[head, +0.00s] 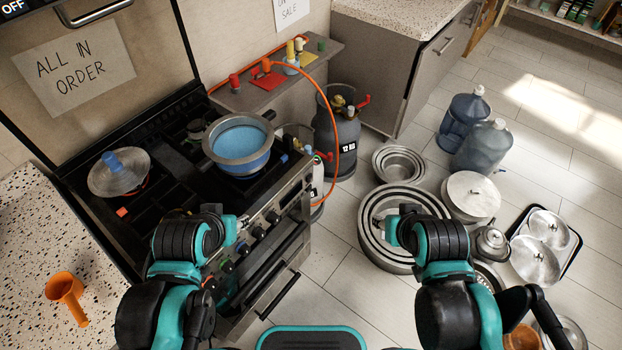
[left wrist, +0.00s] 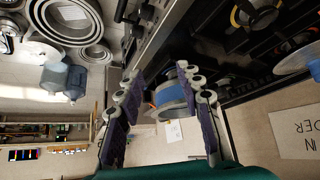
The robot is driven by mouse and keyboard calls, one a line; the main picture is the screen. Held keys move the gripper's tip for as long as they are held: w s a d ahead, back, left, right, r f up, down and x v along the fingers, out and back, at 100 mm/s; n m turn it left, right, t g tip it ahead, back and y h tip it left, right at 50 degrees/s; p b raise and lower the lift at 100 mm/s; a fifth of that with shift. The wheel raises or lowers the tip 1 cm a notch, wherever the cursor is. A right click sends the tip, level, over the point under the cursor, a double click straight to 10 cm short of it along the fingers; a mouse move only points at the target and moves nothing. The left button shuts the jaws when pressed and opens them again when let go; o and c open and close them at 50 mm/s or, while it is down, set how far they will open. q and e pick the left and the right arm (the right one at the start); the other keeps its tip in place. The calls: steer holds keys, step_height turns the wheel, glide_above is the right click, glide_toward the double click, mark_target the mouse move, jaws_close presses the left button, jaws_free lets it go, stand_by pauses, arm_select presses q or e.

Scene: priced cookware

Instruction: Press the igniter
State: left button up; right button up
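The black stove (head: 160,200) stands at the left, with a row of knobs (head: 258,232) on its front panel. I cannot tell for sure which part is the igniter; a small orange-red piece (head: 122,212) sits on the cooktop's near left. A pot with a blue inside (head: 240,140) stands on the far right burner. My left gripper (head: 241,226) is near the stove's front panel. In the left wrist view its fingers (left wrist: 162,108) are apart and empty, with the pot beyond them. My right gripper (head: 393,229) is over the floor pans; its finger gap is hidden.
A lid with a blue knob (head: 118,172) lies on the left burner. An orange funnel-like item (head: 66,292) is on the speckled counter. A gas cylinder (head: 337,135) with an orange hose stands right of the stove. Nested pans (head: 372,225) and water jugs (head: 483,150) crowd the floor.

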arm_select(q)
jaws_close()
stand_by(1.0)
